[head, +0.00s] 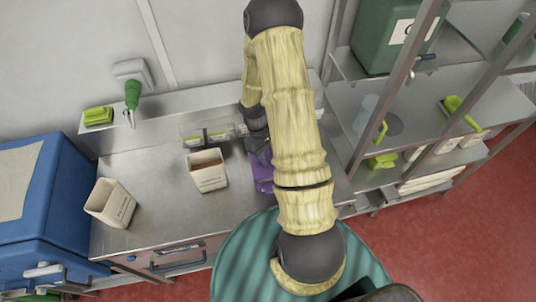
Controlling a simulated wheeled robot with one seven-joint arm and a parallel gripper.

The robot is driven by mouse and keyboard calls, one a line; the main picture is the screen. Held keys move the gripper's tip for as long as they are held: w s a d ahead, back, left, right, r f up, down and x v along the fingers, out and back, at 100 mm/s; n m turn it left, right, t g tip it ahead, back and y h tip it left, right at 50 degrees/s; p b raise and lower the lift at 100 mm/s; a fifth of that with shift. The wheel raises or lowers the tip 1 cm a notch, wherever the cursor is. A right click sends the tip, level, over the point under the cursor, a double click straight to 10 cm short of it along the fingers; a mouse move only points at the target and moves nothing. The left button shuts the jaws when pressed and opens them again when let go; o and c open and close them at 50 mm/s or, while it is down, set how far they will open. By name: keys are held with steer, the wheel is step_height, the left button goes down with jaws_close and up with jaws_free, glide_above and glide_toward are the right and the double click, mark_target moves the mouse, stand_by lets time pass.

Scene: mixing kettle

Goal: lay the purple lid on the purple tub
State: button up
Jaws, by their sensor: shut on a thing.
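A purple thing (263,173) shows on the steel counter beside my arm, at the middle of the head view. My arm covers its right side, and I cannot tell the purple tub and the purple lid apart there. My gripper (260,152) is at the back end of this purple patch, pointing down. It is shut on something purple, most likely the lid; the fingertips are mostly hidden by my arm. I cannot tell whether lid and tub touch.
A cream tub with brown contents (207,178) stands just left of the purple thing. Another cream tub (110,205) stands farther left, near a blue bin (45,210). A low clear rack (205,137) is behind. Metal shelves (420,120) stand right. The counter between the cream tubs is clear.

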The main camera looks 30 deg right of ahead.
steer(key=shift+f, duration=0.15)
steer(key=shift+f+b, duration=0.5)
steer(key=shift+f, duration=0.35)
steer(key=shift+f+b, duration=0.2)
steer(key=shift+b, duration=0.2)
steer(key=shift+s+f, duration=0.1)
steer(key=shift+f, duration=0.1)
stand_by(0.3)
steer(key=o, duration=1.5)
steer(key=shift+o, duration=0.2)
